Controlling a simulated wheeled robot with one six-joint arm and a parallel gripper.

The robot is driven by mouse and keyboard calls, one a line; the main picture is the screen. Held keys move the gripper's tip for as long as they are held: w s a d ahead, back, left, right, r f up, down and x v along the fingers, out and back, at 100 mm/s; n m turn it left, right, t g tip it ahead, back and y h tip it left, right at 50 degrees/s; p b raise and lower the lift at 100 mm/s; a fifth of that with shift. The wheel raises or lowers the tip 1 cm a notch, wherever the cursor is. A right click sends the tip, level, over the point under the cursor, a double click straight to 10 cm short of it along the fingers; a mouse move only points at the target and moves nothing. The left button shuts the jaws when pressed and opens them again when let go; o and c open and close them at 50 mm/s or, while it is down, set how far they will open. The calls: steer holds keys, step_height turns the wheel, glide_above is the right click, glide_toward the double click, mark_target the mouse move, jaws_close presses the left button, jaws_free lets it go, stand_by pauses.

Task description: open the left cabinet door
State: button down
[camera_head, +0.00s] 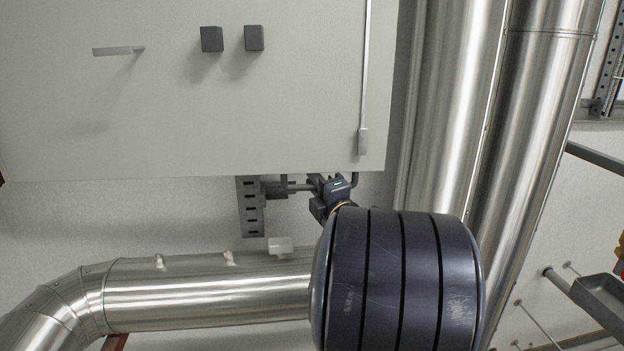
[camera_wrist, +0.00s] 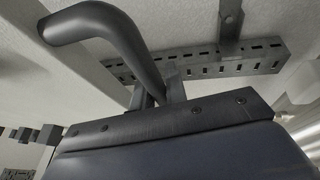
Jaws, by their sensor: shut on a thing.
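A large pale grey cabinet (camera_head: 200,130) fills the upper left of the head view. A dark bent bar handle (camera_head: 297,187) shows just below the cabinet's bottom edge. In the wrist view the same bar (camera_wrist: 115,35) curves from the upper left down to the fingers. My gripper (camera_head: 318,184) is shut on this bar; in the wrist view its fingertips (camera_wrist: 158,96) sit around the bar's lower end. My own dark arm link hides what lies behind it. I cannot tell from these frames whether the door stands ajar.
A slotted metal bracket (camera_head: 250,208) is on the wall just left of my gripper. A shiny horizontal pipe (camera_head: 200,290) runs below, and thick vertical pipes (camera_head: 450,110) stand close to the right. Two dark knobs (camera_head: 212,39) and a thin handle (camera_head: 115,51) stick out from the cabinet.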

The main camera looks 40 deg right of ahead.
steer(key=shift+s+a, duration=0.15)
steer(key=shift+s, duration=0.1)
steer(key=c, duration=1.7)
jaws_free()
steer(key=b+v, duration=0.1)
steer(key=v, duration=0.9)
steer(key=shift+s+a, duration=0.15)
steer(key=shift+s, duration=0.25)
